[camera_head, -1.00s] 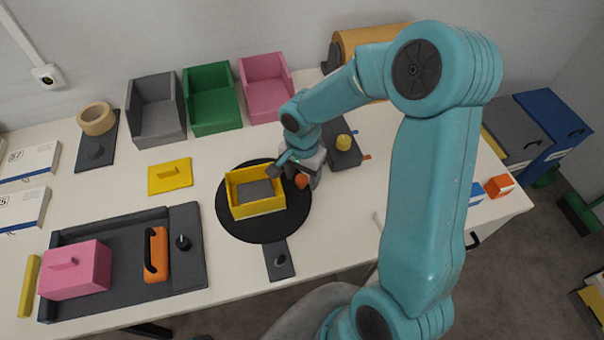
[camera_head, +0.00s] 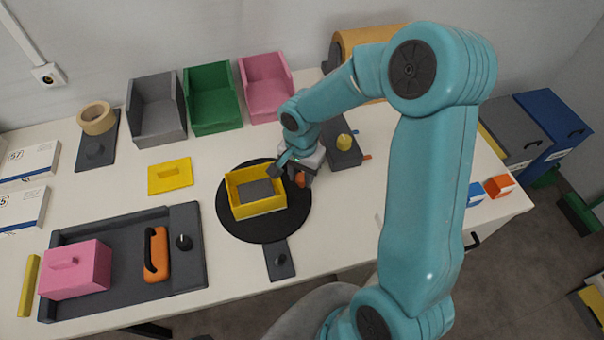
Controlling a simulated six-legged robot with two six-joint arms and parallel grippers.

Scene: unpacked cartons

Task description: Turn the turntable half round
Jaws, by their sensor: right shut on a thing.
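The turntable (camera_head: 243,230) is a round black disc on the white table. A yellow open box (camera_head: 259,206) with a dark grey piece (camera_head: 256,190) inside stands on it. An orange knob (camera_head: 301,181) sits near the disc's right rim. My right gripper (camera_head: 297,180) is at this rim, right of the yellow box, and is shut on the orange knob. Its fingers hide part of the knob. My left gripper is not in view.
A dark grey plate with a small knob (camera_head: 279,260) lies at the disc's front edge. A yellow lid (camera_head: 170,176) lies to the left. A dark tray (camera_head: 120,295) with a pink box (camera_head: 75,268) is at front left. Grey, green and pink bins (camera_head: 267,88) stand behind.

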